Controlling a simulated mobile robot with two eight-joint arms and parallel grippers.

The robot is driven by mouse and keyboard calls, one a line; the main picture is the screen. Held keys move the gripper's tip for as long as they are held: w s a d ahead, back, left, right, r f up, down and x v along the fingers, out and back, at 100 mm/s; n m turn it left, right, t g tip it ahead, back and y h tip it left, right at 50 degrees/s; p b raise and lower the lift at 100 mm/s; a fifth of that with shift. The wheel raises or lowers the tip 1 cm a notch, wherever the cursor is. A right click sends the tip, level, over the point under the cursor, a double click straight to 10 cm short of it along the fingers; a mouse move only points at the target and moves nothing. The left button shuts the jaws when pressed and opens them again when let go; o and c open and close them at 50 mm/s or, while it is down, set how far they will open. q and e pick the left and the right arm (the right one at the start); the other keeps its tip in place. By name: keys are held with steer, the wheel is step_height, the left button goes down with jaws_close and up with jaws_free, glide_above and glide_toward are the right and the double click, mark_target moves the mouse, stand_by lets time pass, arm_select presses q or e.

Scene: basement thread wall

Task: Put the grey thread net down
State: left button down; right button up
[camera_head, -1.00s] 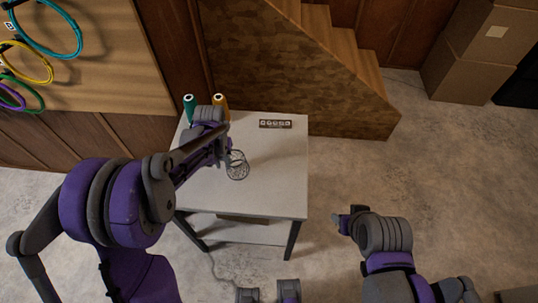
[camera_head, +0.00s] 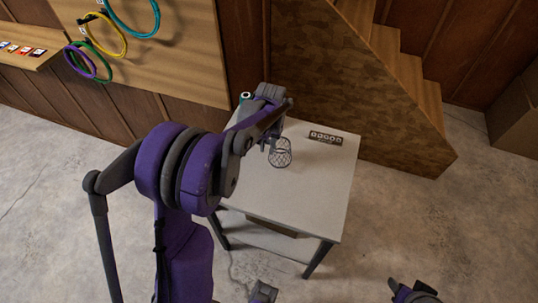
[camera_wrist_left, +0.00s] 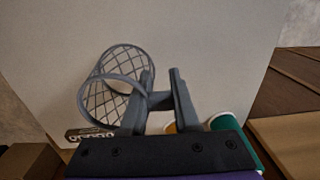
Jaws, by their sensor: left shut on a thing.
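The grey thread net (camera_head: 281,153) is an open mesh cylinder with solid rims. In the head view it shows over the white table (camera_head: 315,190), just below my left gripper (camera_head: 268,143). In the left wrist view the net (camera_wrist_left: 98,98) lies tilted to the left of the fingers. My left gripper (camera_wrist_left: 160,80) is shut on the net's rim. I cannot tell whether the net touches the table top. My right gripper (camera_head: 412,293) is at the bottom edge of the head view, and its fingers are too small to judge.
A teal thread spool (camera_head: 245,97) stands at the table's back left; in the wrist view a green spool (camera_wrist_left: 236,125) and an orange one (camera_wrist_left: 172,128) show behind the gripper. A dark labelled strip (camera_head: 325,138) lies at the table's back. The table's front right is clear. Coloured rings (camera_head: 132,15) hang on the wall.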

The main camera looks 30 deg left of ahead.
arm_select(q)
steer(key=shift+f, duration=1.95)
steer(key=shift+f, duration=0.15)
steer(key=c, duration=0.7)
jaws_free()
steer(key=shift+o, duration=0.2)
